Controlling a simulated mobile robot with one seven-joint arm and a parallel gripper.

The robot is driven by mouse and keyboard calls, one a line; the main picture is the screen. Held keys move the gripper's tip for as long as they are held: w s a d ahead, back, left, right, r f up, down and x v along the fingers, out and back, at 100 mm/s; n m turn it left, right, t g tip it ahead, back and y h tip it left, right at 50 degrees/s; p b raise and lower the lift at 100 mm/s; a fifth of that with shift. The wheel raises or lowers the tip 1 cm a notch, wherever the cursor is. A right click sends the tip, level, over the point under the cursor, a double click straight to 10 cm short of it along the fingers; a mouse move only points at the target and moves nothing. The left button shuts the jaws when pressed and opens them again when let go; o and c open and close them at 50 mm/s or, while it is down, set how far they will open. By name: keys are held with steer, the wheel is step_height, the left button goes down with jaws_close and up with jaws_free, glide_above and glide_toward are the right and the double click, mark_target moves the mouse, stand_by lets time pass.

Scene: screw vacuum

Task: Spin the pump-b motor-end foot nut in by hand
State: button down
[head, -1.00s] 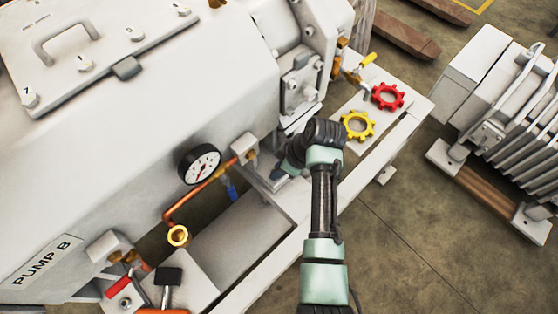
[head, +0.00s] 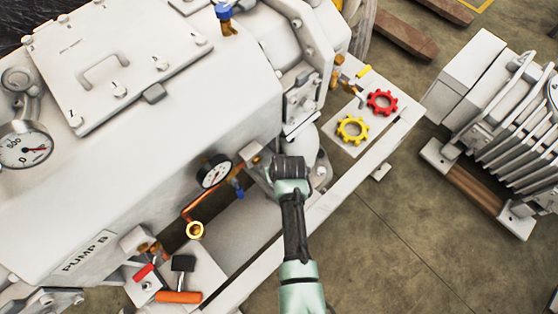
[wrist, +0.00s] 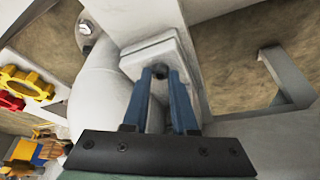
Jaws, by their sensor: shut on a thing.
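The motor-end foot nut (wrist: 160,71) is a small dark piece on the pale foot pad (wrist: 146,52) in the wrist view. My gripper (wrist: 161,76) has its two blue fingers shut on it, one on each side, with the tips close to the pad. The fingers hide part of the nut, and its thread engagement cannot be seen. In the head view my wrist hides the nut and fingers, beside the white body marked PUMP B (head: 83,255).
A dial gauge (head: 214,170) and copper pipe (head: 201,206) are left of my wrist. Yellow (head: 352,130) and red (head: 382,102) gear-shaped parts lie to its right. Open floor is at lower right.

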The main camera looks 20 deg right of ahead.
steer(key=shift+r+m+h, duration=0.1)
steer(key=shift+m+h, duration=0.2)
steer(key=shift+m, duration=0.3)
steer(key=c, duration=0.7)
jaws_free()
steer(key=shift+p, duration=0.3)
steer(key=p+v, duration=0.5)
steer(key=v, duration=0.8)
steer(key=shift+w+a, duration=0.1)
steer(key=shift+a, duration=0.05)
